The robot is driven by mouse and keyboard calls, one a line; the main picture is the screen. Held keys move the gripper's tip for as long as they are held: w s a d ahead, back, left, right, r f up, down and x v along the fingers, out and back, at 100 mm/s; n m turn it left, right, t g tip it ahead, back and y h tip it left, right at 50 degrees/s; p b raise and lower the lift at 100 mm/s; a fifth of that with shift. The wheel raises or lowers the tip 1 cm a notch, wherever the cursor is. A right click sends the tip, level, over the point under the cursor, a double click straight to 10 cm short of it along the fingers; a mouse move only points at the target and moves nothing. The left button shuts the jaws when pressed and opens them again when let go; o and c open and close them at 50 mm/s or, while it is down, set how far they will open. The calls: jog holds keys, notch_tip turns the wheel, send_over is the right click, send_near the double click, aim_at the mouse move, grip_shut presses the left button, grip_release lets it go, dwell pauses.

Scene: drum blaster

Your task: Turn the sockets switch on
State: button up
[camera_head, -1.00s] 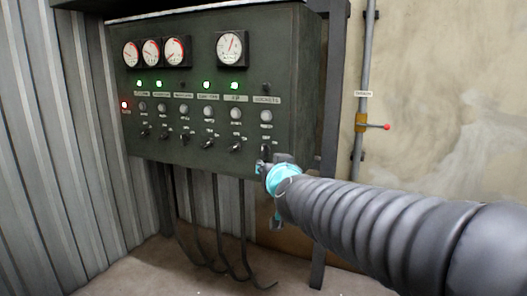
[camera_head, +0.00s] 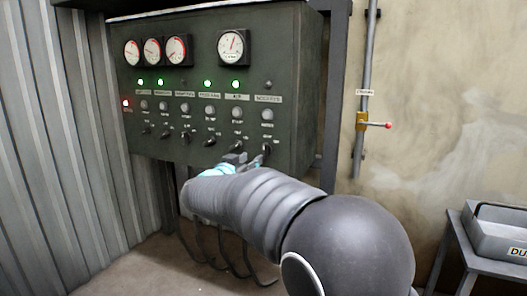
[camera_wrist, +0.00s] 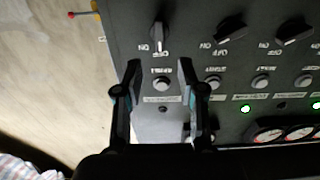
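The sockets switch (camera_wrist: 160,38) is a black knob at the end of the bottom row on the dark green panel (camera_head: 300,120). In the upside-down wrist view its handle stands upright, its end toward the OFF mark. The sockets lamp (camera_wrist: 162,109) is unlit. A round button (camera_wrist: 162,84) sits between switch and lamp. My gripper (camera_wrist: 159,68) is open and empty, its fingers on either side of the switch's column, tips just short of the knob in the picture. Contact cannot be told. In the head view my gripper (camera_head: 248,158) is at the panel's lower right, partly hidden by my arm.
Neighbouring black knobs (camera_wrist: 232,28) sit close beside the sockets switch. Several green lamps (camera_head: 208,83) and a red lamp (camera_head: 126,103) are lit. A pipe with a red-tipped lever (camera_head: 377,125) is on the wall to the right. A grey case (camera_head: 497,232) stands on a small table.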

aim_at(264, 150)
jog(key=x, duration=0.9)
jog(key=shift+w, duration=0.15)
grip_shut()
